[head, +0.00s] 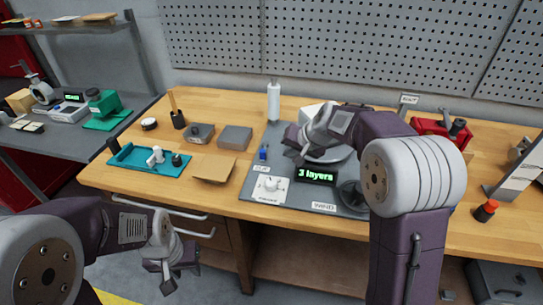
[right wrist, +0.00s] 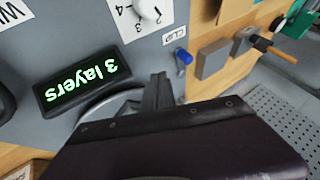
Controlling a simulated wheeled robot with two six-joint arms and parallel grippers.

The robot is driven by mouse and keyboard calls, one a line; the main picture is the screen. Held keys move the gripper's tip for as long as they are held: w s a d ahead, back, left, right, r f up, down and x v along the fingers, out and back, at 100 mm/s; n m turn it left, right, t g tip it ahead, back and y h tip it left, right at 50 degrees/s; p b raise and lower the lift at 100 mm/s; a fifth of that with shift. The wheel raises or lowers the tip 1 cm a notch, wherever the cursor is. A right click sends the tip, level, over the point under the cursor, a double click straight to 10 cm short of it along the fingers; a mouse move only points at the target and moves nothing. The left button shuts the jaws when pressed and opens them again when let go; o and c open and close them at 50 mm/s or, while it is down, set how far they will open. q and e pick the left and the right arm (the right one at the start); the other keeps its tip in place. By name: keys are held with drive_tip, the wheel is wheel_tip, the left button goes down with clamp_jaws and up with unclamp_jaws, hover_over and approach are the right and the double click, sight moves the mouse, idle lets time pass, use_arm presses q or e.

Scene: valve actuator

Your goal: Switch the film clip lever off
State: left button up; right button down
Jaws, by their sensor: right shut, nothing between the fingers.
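The film clip lever (head: 263,152) is a small blue-tipped lever standing on the grey machine base, behind the white CLIP label (head: 262,168). It also shows in the right wrist view (right wrist: 183,57), next to its label (right wrist: 174,34). My right gripper (head: 298,153) is shut and empty, above the plate to the right of the lever and apart from it. Its dark fingers (right wrist: 158,90) show together in the right wrist view. My left gripper (head: 168,277) hangs low in front of the bench, far from the lever; its finger gap is not clear.
A display (head: 315,175) reads "3 layers", beside a white dial (head: 269,185). A white roll (head: 273,101) stands behind the lever. Grey blocks (head: 235,138) and a teal tray (head: 148,161) lie to the left. My right arm hides part of the round turntable (head: 325,154).

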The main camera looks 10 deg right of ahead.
sight(264, 155)
drive_tip(key=x, duration=0.6)
drive_tip(key=shift+f, duration=0.1)
drive_tip(key=a, duration=0.1)
drive_tip(key=w+a+p, duration=0.1)
drive_tip(key=a, duration=0.1)
drive_tip(key=shift+w+r, duration=0.2)
drive_tip(key=shift+r, duration=0.05)
drive_tip(key=shift+w+a, duration=0.15)
drive_tip(key=shift+a, duration=0.05)
drive_tip(key=shift+w+a+r+p, duration=0.1)
drive_tip(key=shift+a+r+p, duration=0.1)
drive_tip(key=shift+a+p, duration=0.75)
drive_tip(key=shift+p, duration=0.2)
drive_tip(key=shift+f, duration=0.2)
